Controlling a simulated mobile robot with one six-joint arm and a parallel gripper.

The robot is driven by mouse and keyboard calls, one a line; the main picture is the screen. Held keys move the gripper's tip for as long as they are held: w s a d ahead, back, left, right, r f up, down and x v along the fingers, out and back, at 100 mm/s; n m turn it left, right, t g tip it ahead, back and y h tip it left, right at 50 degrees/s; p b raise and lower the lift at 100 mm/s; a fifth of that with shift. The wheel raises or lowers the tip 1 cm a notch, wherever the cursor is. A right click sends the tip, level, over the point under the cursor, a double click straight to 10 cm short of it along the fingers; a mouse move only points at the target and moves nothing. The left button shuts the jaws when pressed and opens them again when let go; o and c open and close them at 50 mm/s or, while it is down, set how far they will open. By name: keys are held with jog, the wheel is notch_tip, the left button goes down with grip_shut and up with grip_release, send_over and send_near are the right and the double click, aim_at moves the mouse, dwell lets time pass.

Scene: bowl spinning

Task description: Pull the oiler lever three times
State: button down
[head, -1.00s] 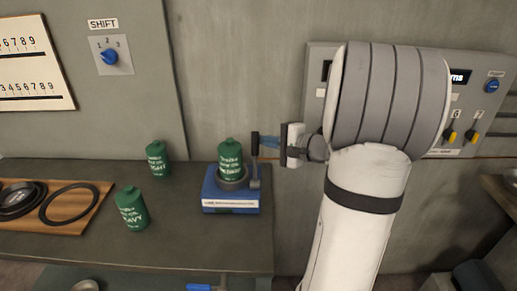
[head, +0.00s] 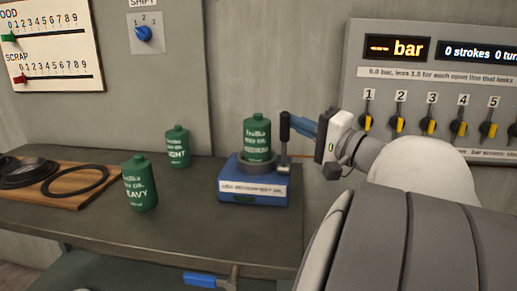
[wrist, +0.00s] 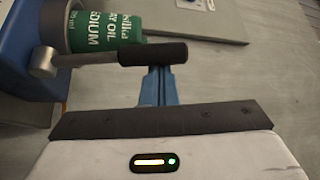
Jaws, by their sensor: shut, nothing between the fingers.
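The oiler is a blue base (head: 253,193) at the bench's right end. A green bottle of medium oil (head: 257,138) stands in its grey ring; it also shows in the wrist view (wrist: 95,30). The oiler lever (head: 285,127) stands upright on the base's right side, with a black grip. In the wrist view the black grip (wrist: 152,54) lies across the tips of my blue fingers. My gripper (head: 297,124) is shut, just right of the lever, its fingertips at the grip (wrist: 158,72). Nothing is held. I cannot tell whether they touch.
Green oil bottles, light (head: 178,147) and heavy (head: 140,184), stand left on the bench (head: 170,220). A wooden board (head: 75,190) holds black rings. The wall panel (head: 365,60) at right reads 0 strokes and has several yellow-tipped knobs. A blue handle (head: 200,279) sits below the bench edge.

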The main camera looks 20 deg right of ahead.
jog(key=shift+s+a+f+n+t+y+b, duration=0.2)
jog(key=shift+s+n+b, duration=0.25)
jog(key=shift+b, duration=0.8)
jog(key=shift+s+a+f+n+t+y+b, duration=0.1)
jog(key=shift+s+a+f+n+y+b, duration=0.35)
jog(key=shift+b, duration=0.8)
jog(key=shift+s+a+f+n+t+y+b, duration=0.15)
jog(key=shift+s+n+b, duration=0.35)
jog(key=shift+b, duration=0.75)
jog(key=shift+a+r+n+b, duration=0.1)
jog(key=shift+n+b, duration=0.2)
jog(key=shift+b, duration=0.2)
jog(key=shift+s+r, duration=0.1)
jog(key=p+v, duration=0.1)
jog(key=v, duration=0.7)
